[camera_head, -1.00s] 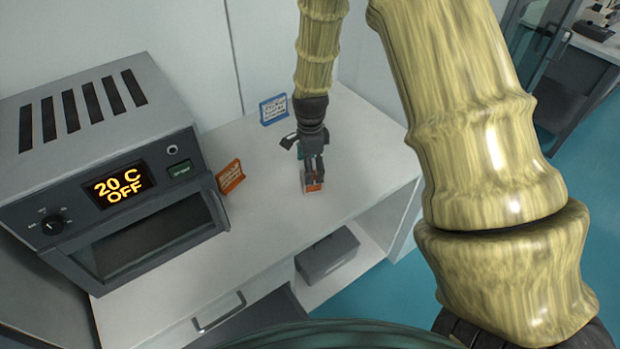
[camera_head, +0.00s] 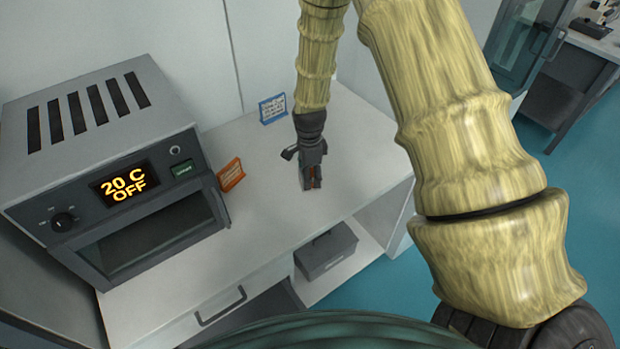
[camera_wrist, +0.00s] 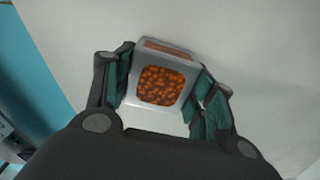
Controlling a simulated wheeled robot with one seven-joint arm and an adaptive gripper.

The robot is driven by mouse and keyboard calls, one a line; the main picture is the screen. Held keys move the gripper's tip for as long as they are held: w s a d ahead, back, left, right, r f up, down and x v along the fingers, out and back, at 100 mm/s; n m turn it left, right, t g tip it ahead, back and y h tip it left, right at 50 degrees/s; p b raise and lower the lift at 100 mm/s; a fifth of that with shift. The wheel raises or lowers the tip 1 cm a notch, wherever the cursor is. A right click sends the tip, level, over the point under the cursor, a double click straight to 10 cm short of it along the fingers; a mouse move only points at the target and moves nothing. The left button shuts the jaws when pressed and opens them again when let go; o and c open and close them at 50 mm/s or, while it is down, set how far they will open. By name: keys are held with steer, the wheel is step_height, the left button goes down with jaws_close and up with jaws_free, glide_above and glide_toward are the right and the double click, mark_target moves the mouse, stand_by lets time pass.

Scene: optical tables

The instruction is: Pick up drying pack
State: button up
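The drying pack (camera_wrist: 158,77) is a small grey-white block with windows full of orange beads. In the wrist view it sits between the teal-padded fingers of my gripper (camera_wrist: 165,92), one finger against each side. It is slightly turned in the picture. In the head view my gripper (camera_head: 311,184) points down at the white counter top, and only a reddish bit of the pack shows between the fingers. Whether the pack still touches the counter is hidden.
A grey oven (camera_head: 110,175) reading "20 C OFF" stands left on the white counter (camera_head: 260,210). An orange sign (camera_head: 231,175) is beside it, and a blue sign (camera_head: 273,108) stands behind my gripper. A grey box (camera_head: 328,253) is on the shelf below. The counter around my gripper is clear.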

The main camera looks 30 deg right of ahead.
steer(key=shift+s+r, duration=0.1)
steer(key=c, duration=0.4)
steer(key=shift+r, duration=0.15)
